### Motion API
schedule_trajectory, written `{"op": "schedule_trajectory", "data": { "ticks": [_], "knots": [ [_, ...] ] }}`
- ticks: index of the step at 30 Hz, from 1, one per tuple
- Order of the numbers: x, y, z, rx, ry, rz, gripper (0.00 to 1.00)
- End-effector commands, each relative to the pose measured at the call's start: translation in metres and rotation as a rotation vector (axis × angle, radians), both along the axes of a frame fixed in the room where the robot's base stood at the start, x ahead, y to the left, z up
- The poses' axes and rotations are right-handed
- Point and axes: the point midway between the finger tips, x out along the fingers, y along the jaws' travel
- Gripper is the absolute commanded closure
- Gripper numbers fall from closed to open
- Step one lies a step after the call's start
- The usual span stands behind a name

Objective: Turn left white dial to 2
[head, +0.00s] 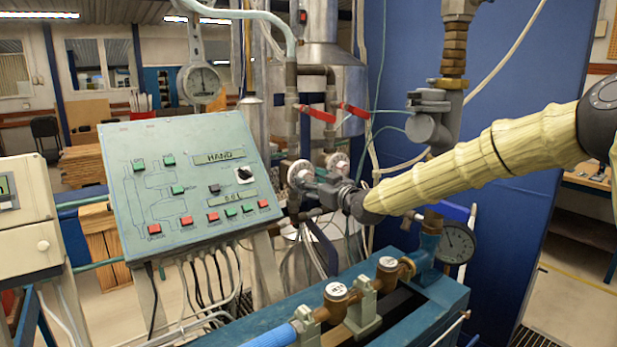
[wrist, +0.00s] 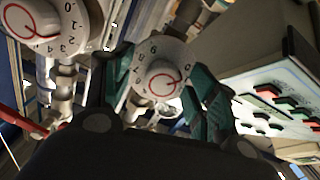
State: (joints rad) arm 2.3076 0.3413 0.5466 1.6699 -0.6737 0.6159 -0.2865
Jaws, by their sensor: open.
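Two white dials sit side by side on the pipework right of the panel. The left white dial (head: 300,174) shows in the wrist view (wrist: 160,76) between the two fingers of my gripper (wrist: 163,88). It bears a red mark and digits around its rim; I cannot tell its exact setting. My gripper (head: 318,186) is open around this dial, one finger on each side; whether the fingers touch it I cannot tell. The right white dial (head: 338,162) is at the upper left of the wrist view (wrist: 45,22), outside the fingers.
A sloped control panel (head: 190,185) with red and green buttons stands to the left. Red lever handles (head: 315,112) are above the dials. A blue bench with brass pipe fittings (head: 336,291) lies below, and a round gauge (head: 457,243) hangs at the right.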

Motion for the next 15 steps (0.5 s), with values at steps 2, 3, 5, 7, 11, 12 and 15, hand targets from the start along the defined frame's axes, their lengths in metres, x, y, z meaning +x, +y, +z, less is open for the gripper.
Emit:
{"op": "schedule_trajectory", "data": {
  "ticks": [2,3,5,7,11,12,15],
  "knots": [
    [0.004,0.005,0.005,0.000,-0.004,0.001,0.42],
    [0.006,0.006,0.005,0.000,-0.004,0.001,0.42],
    [0.009,0.008,0.004,0.001,-0.003,0.001,0.42],
    [0.012,0.010,0.002,0.001,-0.002,0.000,0.42],
    [0.015,0.011,0.000,0.001,0.001,0.002,0.42],
    [0.015,0.011,0.000,0.001,0.000,0.002,0.42],
    [0.014,0.011,0.000,0.001,0.000,0.002,0.42]
  ]
}}
